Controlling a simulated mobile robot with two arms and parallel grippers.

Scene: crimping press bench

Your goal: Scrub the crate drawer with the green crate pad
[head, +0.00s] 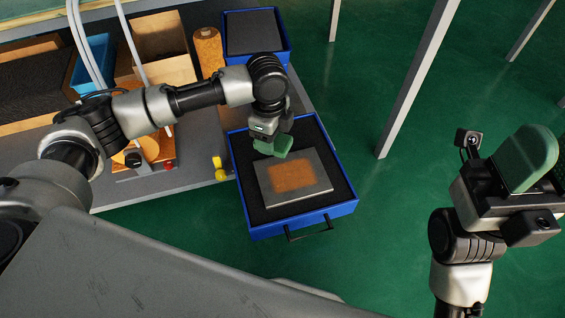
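The pulled-out blue drawer (344,209) has a dark lining and a black front handle. A grey plate (312,164) with an orange-brown patch (292,177) lies in it. My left gripper (274,146) points down over the back of the drawer, just behind the patch. Green shows at its tip; I cannot tell whether this is its fingers or a green pad, nor whether it touches the plate. My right gripper (528,158) is raised at the right, away from the drawer. One rounded green shape stands up from it, and its opening is hidden. No separate green pad is seen.
A second blue container (283,50) with a dark inside stands behind the drawer. The grey bench (205,182) holds a brown cylinder (208,50), a cardboard box (165,68), a blue bin (92,62) and yellow pieces (219,170). Green floor is clear right of the drawer.

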